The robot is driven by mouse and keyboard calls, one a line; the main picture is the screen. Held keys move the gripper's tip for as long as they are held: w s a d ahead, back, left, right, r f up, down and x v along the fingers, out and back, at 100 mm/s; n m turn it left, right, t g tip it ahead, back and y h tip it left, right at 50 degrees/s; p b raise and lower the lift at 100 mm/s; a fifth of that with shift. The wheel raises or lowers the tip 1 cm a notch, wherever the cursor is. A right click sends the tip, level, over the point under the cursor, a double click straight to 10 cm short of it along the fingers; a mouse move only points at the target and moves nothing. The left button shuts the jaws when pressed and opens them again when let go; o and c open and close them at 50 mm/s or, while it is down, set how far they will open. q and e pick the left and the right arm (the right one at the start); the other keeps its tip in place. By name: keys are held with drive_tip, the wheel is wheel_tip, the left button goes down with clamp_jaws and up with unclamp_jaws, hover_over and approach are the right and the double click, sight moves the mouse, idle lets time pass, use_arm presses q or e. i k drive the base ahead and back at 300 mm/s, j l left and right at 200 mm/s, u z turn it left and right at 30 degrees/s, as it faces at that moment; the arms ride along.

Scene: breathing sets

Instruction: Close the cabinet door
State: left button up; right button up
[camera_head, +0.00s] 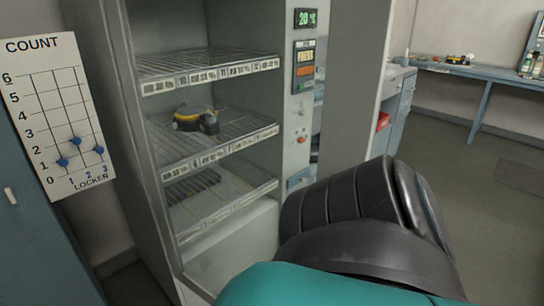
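The cabinet (290,150) stands open at centre left, and its wire shelves are in plain view. A pale upright panel (355,80) to the right of the cabinet's control strip looks like its door swung open, but I cannot tell for sure. Its lower part is hidden behind a black and teal arm part of mine in the foreground. Neither of my grippers shows, so I cannot see whether either touches the door.
A yellow and black device (196,119) sits on the middle shelf, and a dark ribbed item (192,186) lies on the lower one. A count board (55,115) hangs at left by a blue locker (35,240). A bench (475,72) stands at back right; the floor (480,200) there is clear.

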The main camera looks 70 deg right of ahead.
sight(359, 33)
drive_tip(key=z, duration=1.9)
